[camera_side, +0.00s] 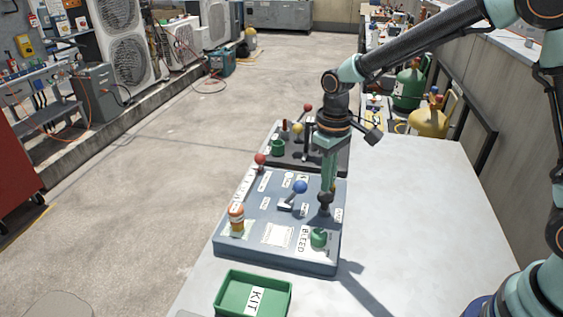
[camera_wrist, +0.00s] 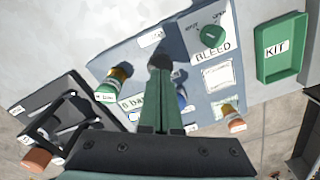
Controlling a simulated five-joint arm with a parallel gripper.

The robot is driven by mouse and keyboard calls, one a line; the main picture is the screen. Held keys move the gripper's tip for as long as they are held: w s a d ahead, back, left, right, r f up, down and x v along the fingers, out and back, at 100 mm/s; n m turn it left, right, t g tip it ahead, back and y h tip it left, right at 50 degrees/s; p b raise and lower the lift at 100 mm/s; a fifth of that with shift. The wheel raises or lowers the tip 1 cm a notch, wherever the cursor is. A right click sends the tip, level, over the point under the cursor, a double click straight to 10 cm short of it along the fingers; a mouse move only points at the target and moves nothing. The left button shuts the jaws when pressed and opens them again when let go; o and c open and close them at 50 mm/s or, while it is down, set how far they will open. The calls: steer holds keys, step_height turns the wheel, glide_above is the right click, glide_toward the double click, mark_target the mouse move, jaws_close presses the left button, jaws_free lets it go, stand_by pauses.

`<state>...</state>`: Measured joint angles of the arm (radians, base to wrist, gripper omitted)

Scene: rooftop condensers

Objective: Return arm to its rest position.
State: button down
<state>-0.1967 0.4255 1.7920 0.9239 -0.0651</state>
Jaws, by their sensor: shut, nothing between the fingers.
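My gripper (camera_side: 327,187) is shut and empty, pointing down over the right part of the blue-grey panel (camera_side: 240,250). Its teal fingertips sit close above or against a black knob (camera_side: 325,202); I cannot tell whether they touch. In the wrist view the closed fingers (camera_wrist: 160,66) reach toward that dark knob, which they partly cover. A green knob (camera_side: 319,237) marked BLEED is just in front of it and also shows in the wrist view (camera_wrist: 212,36). A blue-ball lever (camera_side: 300,187) stands to the left of the fingers, mostly hidden behind them in the wrist view.
A dark panel (camera_side: 272,157) with levers lies behind. A green KIT tray (camera_side: 222,298) sits in front. The table's right side (camera_side: 410,210) is clear.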

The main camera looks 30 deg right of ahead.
steer(key=shift+r, duration=0.1)
steer(key=s+d+r+m+t, duration=0.3)
steer(key=s+d+r+t, duration=0.2)
steer(key=s+r, duration=0.8)
steer(key=d, duration=0.3)
steer(key=shift+d+r+t, duration=0.15)
steer(key=shift+r+t, duration=0.1)
steer(key=shift+t, duration=0.05)
